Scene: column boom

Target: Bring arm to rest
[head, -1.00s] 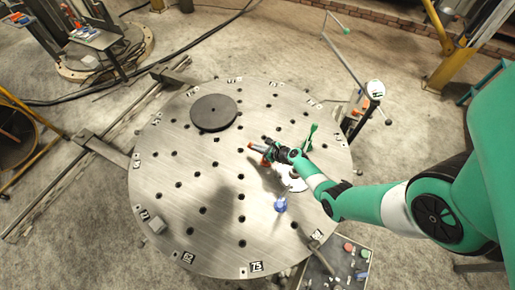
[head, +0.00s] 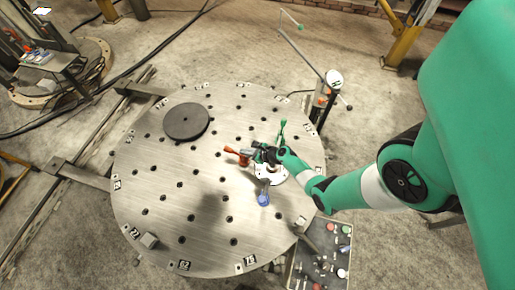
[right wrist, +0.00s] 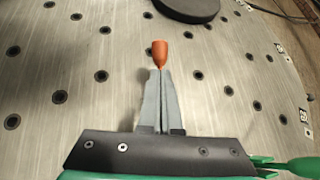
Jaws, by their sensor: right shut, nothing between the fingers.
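My right gripper (head: 255,153) reaches in from the right over the round steel table (head: 170,220). In the right wrist view its two grey fingers (right wrist: 161,85) are shut together with nothing between them. A red-orange handle (head: 236,152) shows just past the fingertips; in the right wrist view its orange end (right wrist: 160,53) lines up with the tips. I cannot tell whether they touch. My left gripper is not in view.
A dark disc (head: 187,121) lies on the table's far left part.

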